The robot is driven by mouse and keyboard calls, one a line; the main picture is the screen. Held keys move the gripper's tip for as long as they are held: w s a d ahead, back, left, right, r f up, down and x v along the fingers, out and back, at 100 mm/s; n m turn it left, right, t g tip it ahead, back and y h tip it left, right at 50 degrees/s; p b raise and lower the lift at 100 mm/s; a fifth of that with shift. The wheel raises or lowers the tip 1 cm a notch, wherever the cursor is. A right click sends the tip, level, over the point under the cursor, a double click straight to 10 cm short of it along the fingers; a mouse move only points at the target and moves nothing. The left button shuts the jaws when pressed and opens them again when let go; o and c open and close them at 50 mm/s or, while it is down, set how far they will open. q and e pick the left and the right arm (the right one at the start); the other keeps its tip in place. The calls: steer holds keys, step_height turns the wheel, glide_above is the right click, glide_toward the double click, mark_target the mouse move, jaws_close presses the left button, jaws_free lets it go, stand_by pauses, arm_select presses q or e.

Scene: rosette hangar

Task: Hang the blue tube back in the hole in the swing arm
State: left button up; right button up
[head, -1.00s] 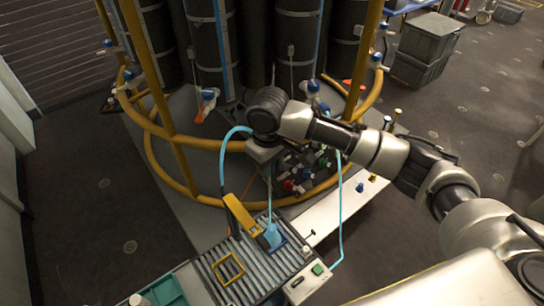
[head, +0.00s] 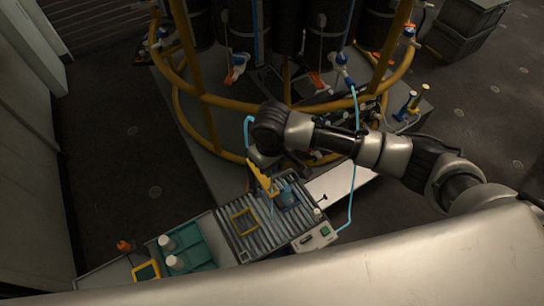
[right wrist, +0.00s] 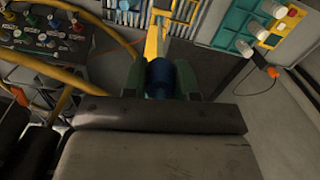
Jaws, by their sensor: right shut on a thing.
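The light-blue tube (head: 247,128) loops up beside my right wrist in the head view. My right gripper (head: 263,160) is at the upper end of the yellow swing arm (head: 262,181), largely hidden by my wrist there. In the right wrist view its dark fingers (right wrist: 159,80) are shut on a dark blue, round piece (right wrist: 160,72), which seems to be the tube's end. The yellow swing arm (right wrist: 155,42) lies directly behind that piece. I cannot tell whether the piece sits in the hole, which is hidden. My left gripper is out of view.
A blue vessel (head: 288,197) stands on the slatted bed (head: 262,238) under the swing arm. A control box (head: 317,237) is at its right, a teal tray (head: 195,254) with white cups at its left. The yellow ring rail (head: 222,101) stands close behind my wrist.

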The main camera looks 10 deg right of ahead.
steer(key=shift+f, duration=0.4)
stand_by(0.7)
steer(key=shift+f, duration=0.85)
steer(key=shift+f+b, duration=0.1)
steer(key=shift+b, duration=0.25)
steer(key=shift+f+b, duration=0.8)
steer(key=shift+f, duration=1.35)
steer(key=shift+f, duration=0.15)
